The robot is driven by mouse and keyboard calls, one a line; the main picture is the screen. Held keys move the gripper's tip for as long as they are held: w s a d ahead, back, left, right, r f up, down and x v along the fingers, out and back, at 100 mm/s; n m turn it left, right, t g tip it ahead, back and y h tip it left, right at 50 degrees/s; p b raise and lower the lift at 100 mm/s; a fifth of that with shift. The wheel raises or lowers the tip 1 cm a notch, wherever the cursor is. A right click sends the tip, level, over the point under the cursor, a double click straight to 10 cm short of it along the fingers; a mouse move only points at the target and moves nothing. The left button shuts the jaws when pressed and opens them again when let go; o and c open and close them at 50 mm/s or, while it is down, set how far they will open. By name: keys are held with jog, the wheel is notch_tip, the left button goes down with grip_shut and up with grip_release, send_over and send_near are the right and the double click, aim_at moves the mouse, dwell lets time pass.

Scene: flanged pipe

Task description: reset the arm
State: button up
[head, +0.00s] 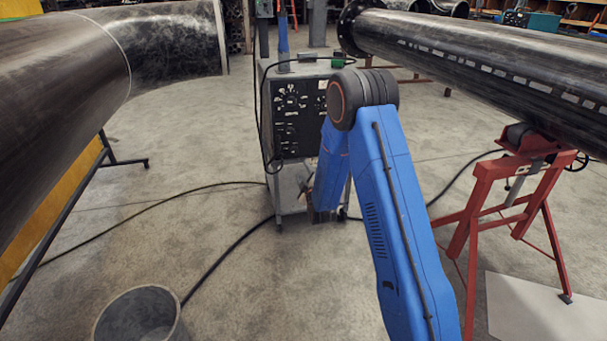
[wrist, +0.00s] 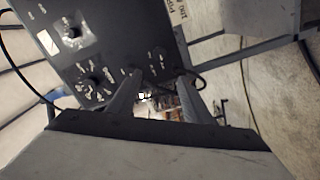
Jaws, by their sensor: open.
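My blue arm (head: 385,200) rises from the lower right of the head view, bends at a dark elbow joint and comes down in front of the welding machine (head: 290,115). In the head view its end is mostly hidden behind my own arm. In the wrist view my gripper (wrist: 160,88) shows two grey fingers spread apart with nothing held between them. The machine's dark control panel (wrist: 105,50) with knobs fills the upper left of the wrist view, beyond the fingers; I cannot tell the distance.
A large dark pipe (head: 150,50) is at the left. A long flanged pipe (head: 480,60) rests on a red stand (head: 485,200) at the right. A grey bucket (head: 140,315) stands at the lower left. Black cables (head: 225,260) cross the otherwise open concrete floor.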

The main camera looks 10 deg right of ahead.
jog(key=shift+s, duration=0.1)
jog(key=s+d+r+m+g, duration=0.2)
jog(key=s+r+m+g, duration=0.4)
jog(key=s+r, duration=1.3)
jog(key=s+d+r+m+g, duration=0.1)
jog(key=s+m+g, duration=0.5)
jog(key=s, duration=3.6)
jog(key=shift+d+r+g, duration=0.2)
jog(key=shift+d+g, duration=0.15)
jog(key=shift+g, duration=0.25)
jog(key=shift+w, duration=0.1)
